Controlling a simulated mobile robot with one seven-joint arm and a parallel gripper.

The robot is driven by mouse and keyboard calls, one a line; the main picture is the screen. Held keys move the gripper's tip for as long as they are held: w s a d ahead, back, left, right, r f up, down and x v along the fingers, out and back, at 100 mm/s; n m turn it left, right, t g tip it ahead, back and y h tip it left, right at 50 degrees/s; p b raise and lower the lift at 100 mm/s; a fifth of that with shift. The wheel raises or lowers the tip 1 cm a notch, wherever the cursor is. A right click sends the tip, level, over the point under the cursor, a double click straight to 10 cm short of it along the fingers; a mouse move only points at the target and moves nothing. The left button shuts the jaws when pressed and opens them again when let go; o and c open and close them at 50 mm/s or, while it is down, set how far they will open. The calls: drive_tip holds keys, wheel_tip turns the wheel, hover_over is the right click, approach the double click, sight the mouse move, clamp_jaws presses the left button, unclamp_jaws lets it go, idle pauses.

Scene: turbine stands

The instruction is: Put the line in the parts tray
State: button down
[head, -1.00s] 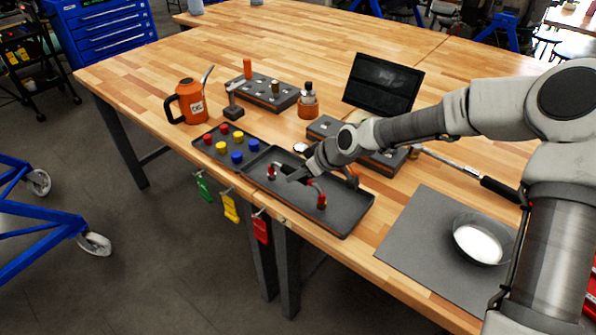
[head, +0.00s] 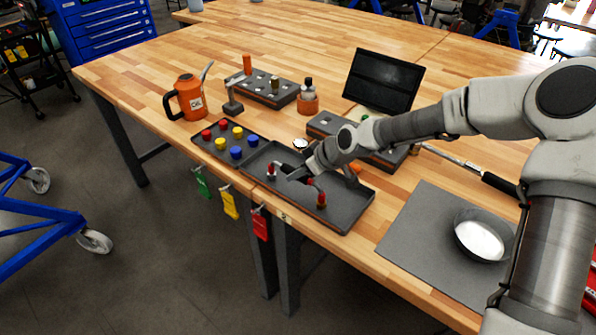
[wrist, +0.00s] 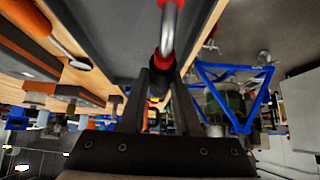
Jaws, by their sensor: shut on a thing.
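The line is a bent silver tube with red end fittings (head: 320,199), seen over the dark grey parts tray (head: 345,221) in the head view. My gripper (head: 297,174) is shut on the line near its middle and partly hides it. I cannot tell whether the line touches the tray floor. In the wrist view the silver tube with a red fitting (wrist: 167,38) runs up from between the fingers of my gripper (wrist: 161,82).
Left of the tray is a rack of red, yellow and blue caps (head: 220,143). Behind stand an orange can (head: 190,100), a grey block (head: 268,90) and a dark screen (head: 383,82). A grey mat (head: 420,245) with a round bowl (head: 480,236) lies right. Coloured tags hang at the front edge.

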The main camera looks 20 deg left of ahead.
drive_tip(key=shift+c, duration=1.9)
unclamp_jaws()
drive_tip(key=shift+s+d+r+p, duration=0.1)
drive_tip(key=shift+d+r+p, duration=0.15)
drive_tip(key=shift+r+p, duration=0.2)
drive_tip(key=shift+p+v, duration=2.35)
drive_tip(key=shift+v, duration=0.7)
drive_tip(key=shift+f, duration=0.1)
